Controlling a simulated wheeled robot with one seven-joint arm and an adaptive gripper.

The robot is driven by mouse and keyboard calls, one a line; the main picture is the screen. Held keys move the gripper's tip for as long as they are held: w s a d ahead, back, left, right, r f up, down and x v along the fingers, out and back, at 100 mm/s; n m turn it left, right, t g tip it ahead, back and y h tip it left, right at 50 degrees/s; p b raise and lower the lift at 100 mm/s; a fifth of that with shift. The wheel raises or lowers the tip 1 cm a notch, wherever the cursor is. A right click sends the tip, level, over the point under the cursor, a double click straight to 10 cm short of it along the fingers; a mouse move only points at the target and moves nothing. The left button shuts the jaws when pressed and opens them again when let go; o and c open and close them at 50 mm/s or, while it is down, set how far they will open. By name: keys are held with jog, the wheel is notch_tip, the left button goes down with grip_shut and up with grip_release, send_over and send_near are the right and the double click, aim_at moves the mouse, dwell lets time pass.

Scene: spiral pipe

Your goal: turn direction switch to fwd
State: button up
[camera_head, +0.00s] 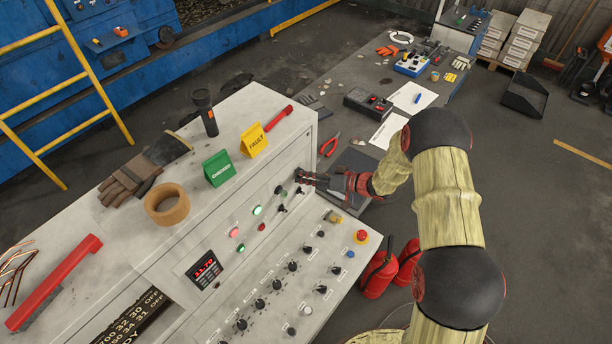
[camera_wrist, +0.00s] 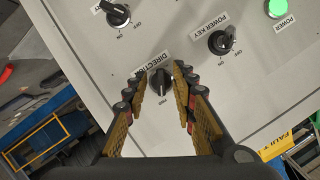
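The direction switch (camera_wrist: 161,82) is a black rotary knob on the grey panel, under a label reading DIRECTION in the wrist view. A small label below it seems to read FWD. The knob's grip bar stands roughly upright in that view; which setting it points to I cannot tell. My gripper (camera_wrist: 162,74) is open, one finger on each side of the knob. Contact between fingers and knob is not clear. In the head view my gripper (camera_head: 305,178) is at the upright face of the console, and the direction switch there is hard to make out.
The power key switch (camera_wrist: 221,42) sits close to the right finger, and another on/off switch (camera_wrist: 118,15) is up left. A green power lamp (camera_wrist: 278,8) is lit. A sloping panel (camera_head: 285,275) with several knobs lies below my gripper; red extinguishers (camera_head: 378,275) stand beside the console.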

jog(key=v, duration=1.2)
dwell(0.3)
